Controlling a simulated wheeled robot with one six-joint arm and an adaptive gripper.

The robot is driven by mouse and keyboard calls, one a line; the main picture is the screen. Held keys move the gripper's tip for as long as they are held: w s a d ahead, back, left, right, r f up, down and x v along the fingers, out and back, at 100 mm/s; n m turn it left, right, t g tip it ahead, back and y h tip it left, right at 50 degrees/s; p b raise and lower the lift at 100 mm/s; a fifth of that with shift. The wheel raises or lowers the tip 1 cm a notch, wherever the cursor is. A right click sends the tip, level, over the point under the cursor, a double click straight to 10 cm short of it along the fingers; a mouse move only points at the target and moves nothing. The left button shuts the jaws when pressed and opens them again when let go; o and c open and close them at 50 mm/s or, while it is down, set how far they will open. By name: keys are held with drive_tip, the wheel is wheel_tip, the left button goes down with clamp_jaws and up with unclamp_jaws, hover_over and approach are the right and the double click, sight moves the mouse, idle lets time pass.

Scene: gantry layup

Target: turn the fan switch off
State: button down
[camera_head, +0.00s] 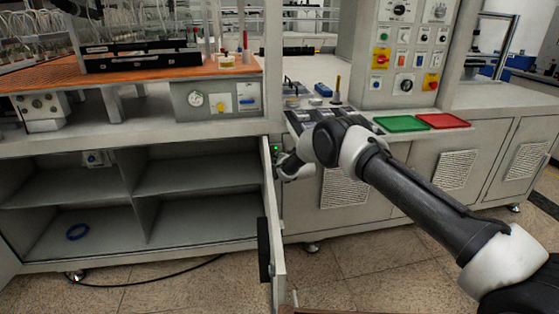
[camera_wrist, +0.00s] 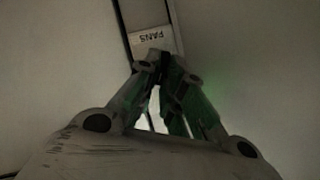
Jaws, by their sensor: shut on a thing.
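A pale label reading FANS (camera_wrist: 152,38), upside down, shows in the wrist view just beyond my fingertips. My gripper (camera_wrist: 160,70) is shut, with its fingers close together right below that label. The fan switch is hidden between and behind the fingers, so its position cannot be read. A green glow lights the right finger and the panel there. In the head view my arm reaches left to the cabinet, and a small green light (camera_head: 276,149) shows beside my wrist at the door's top edge. The fingertips are hidden there.
An open cabinet door (camera_head: 279,235) with a black handle (camera_head: 263,250) stands close by my wrist. Green (camera_head: 402,124) and red (camera_head: 443,121) trays lie on the counter at right. A black cable crosses the floor.

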drive_tip(key=c, duration=1.5)
unclamp_jaws()
drive_tip(key=shift+c, duration=0.2)
drive_tip(key=v, duration=1.2)
